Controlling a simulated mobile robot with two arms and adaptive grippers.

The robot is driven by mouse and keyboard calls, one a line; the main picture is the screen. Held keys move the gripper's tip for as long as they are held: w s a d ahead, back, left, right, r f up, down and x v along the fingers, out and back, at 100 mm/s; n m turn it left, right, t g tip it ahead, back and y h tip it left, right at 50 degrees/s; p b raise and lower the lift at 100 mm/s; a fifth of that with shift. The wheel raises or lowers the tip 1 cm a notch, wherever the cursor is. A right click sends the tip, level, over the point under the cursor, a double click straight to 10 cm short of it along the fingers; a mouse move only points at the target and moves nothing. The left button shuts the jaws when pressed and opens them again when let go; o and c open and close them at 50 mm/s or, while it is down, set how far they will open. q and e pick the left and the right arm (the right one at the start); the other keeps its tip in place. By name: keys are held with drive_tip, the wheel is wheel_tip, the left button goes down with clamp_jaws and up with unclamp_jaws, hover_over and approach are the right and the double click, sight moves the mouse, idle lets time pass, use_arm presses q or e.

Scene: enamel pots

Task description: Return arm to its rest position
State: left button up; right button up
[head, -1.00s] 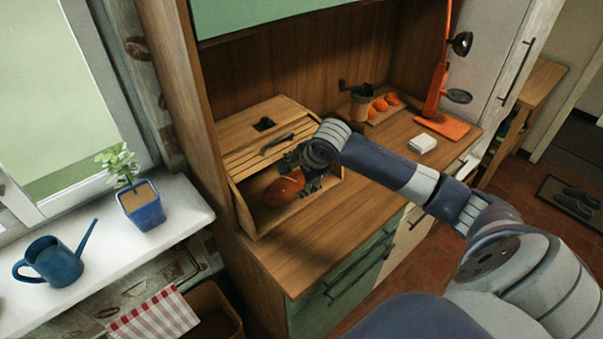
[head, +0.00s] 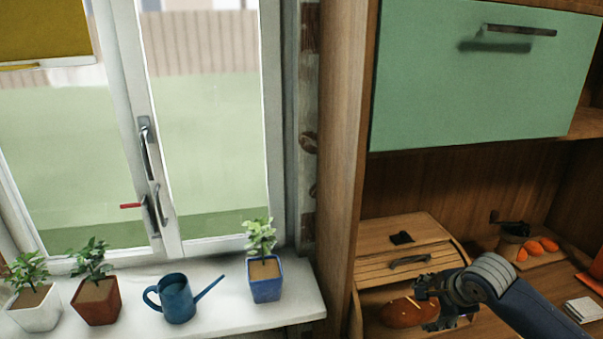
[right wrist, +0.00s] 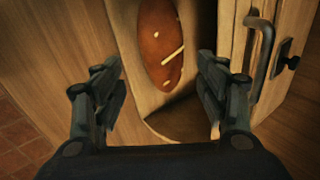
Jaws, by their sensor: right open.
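My right gripper (head: 440,304) is at the front of an open wooden bread box (head: 400,234) on the cabinet counter. In the right wrist view the gripper (right wrist: 160,85) has its two fingers spread, with nothing between them. A brown loaf (head: 402,312) lies inside the box. In the right wrist view the loaf (right wrist: 162,45) lies beyond the fingertips, with pale score marks on it. The box's slatted lid (right wrist: 240,60) and its handle show at the right there. My left gripper is in neither view now.
A windowsill (head: 220,312) at left holds a blue watering can (head: 178,299) and several potted plants. A green cabinet door (head: 480,75) hangs above the counter. A grinder (head: 513,238) and orange fruits (head: 540,247) stand behind my right arm. A white block (head: 584,310) lies at right.

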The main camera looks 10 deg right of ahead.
drive_tip(key=s+a+f+n, duration=0.3)
drive_tip(key=s+a, duration=0.1)
drive_tip(key=s+a+f+n+y, duration=0.1)
drive_tip(key=s+a+f+n, duration=0.2)
drive_tip(key=a+n, duration=0.1)
drive_tip(key=s+a+f+n+g, duration=0.1)
drive_tip(key=s+a+f+n, duration=0.2)
drive_tip(key=s+a+f, duration=0.1)
drive_tip(key=shift+s+a+n, duration=0.3)
drive_tip(key=shift+a, duration=0.1)
drive_tip(key=s+a+f+n+g, duration=0.1)
drive_tip(key=s+a+n, duration=0.1)
drive_tip(key=s+n, duration=0.45)
drive_tip(key=s+a+f+n+g, duration=0.1)
drive_tip(key=s+a+n, duration=0.15)
drive_tip(key=s, duration=0.65)
wheel_tip(320, 180, down, 29)
drive_tip(key=s+g+b, duration=0.1)
drive_tip(key=s+b, duration=0.1)
drive_tip(key=s, duration=0.1)
drive_tip(key=s+d+f, duration=0.2)
drive_tip(key=s+f, duration=0.6)
drive_tip(key=s+d+f+n+g+b, duration=0.1)
drive_tip(key=s+f, duration=0.7)
drive_tip(key=shift+d+f+h, duration=0.3)
drive_tip(key=shift+d+f, duration=0.1)
